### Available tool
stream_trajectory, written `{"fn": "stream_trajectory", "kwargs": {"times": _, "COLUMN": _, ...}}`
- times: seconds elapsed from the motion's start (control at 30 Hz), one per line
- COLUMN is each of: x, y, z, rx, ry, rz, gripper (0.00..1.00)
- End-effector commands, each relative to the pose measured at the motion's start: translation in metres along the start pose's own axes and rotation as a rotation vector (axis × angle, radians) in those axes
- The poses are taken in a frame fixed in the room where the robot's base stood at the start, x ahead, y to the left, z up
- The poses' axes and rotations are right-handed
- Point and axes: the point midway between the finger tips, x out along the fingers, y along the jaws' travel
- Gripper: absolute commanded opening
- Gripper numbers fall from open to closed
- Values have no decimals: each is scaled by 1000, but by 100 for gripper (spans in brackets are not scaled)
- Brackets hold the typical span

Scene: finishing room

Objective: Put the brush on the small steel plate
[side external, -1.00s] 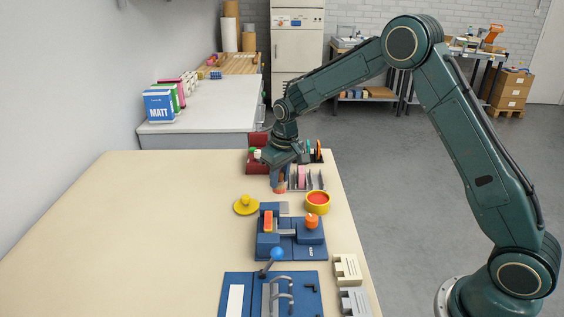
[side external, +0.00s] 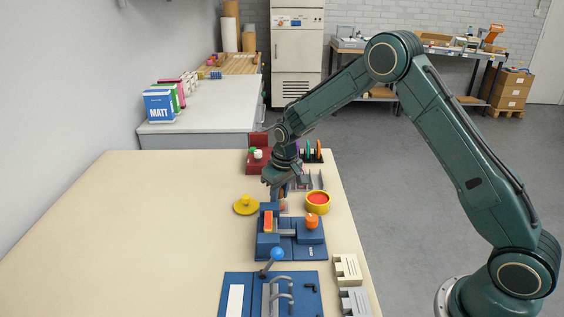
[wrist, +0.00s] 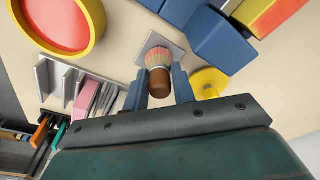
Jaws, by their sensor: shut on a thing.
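My gripper (wrist: 160,74) is shut on the brush (wrist: 158,58), with one blue finger on each side of its brown handle. The small steel plate (wrist: 178,50) is a grey square on the table, seen behind the bristles in the wrist view. The bristle end overlaps the plate there; I cannot tell whether it touches. In the side view my gripper (side external: 279,189) is low over the table, just behind the blue fixture, and the plate is mostly hidden.
A yellow tub with red contents (side external: 317,202) stands right of my gripper. A yellow knobbed lid (side external: 245,206) lies to its left. The blue fixture (side external: 306,252) is close in front. A grey slotted rack (wrist: 72,84) stands behind. The table's left side is clear.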

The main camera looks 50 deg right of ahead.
Motion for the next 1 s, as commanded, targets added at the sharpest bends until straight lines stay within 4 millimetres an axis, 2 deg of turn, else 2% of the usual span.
{"fn": "stream_trajectory", "kwargs": {"times": 0.27, "x": 2, "y": 0, "z": 1, "rx": 0, "ry": -1, "rz": 0, "gripper": 3}}
{"fn": "stream_trajectory", "kwargs": {"times": 0.3, "x": 3, "y": 0, "z": 1, "rx": 0, "ry": -1, "rz": 0, "gripper": 30}}
{"fn": "stream_trajectory", "kwargs": {"times": 0.4, "x": 2, "y": 0, "z": 1, "rx": 0, "ry": -1, "rz": 0, "gripper": 48}}
{"fn": "stream_trajectory", "kwargs": {"times": 0.77, "x": 1, "y": 0, "z": 0, "rx": 0, "ry": 0, "rz": 0, "gripper": 48}}
{"fn": "stream_trajectory", "kwargs": {"times": 1.0, "x": -14, "y": 0, "z": 0, "rx": 0, "ry": 1, "rz": 0, "gripper": 48}}
